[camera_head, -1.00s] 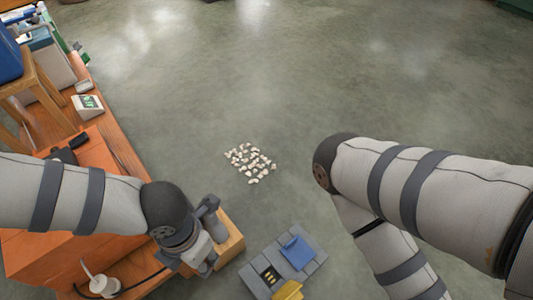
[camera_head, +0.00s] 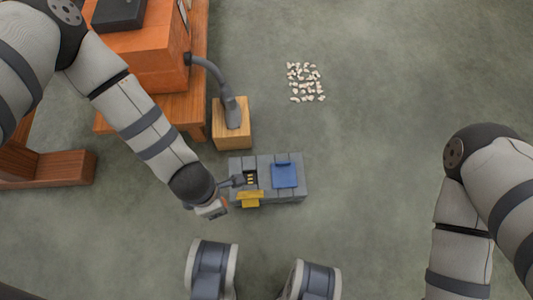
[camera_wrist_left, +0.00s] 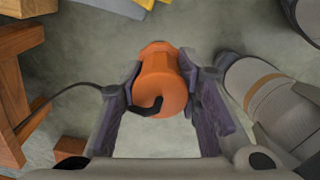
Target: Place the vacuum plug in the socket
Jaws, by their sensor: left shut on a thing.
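My left gripper (camera_head: 225,196) is just left of the grey socket block (camera_head: 264,160), close to its front left corner. In the left wrist view the gripper (camera_wrist_left: 162,92) is shut on the orange plug (camera_wrist_left: 158,72), with a dark finger on either side. A black cable (camera_wrist_left: 66,92) runs off to the left in that view. The socket block has a dark recess with gold contacts (camera_head: 250,180), a yellow flap (camera_head: 250,198) at the front and a blue flap (camera_head: 285,175) at the right. My right gripper is out of view.
A grey hose with a nozzle (camera_head: 233,112) rests on a wooden block (camera_head: 231,138) behind the socket block. An orange box (camera_head: 150,60) stands on a wooden table at the upper left. Several white bits (camera_head: 306,82) lie on the floor. Floor to the right is clear.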

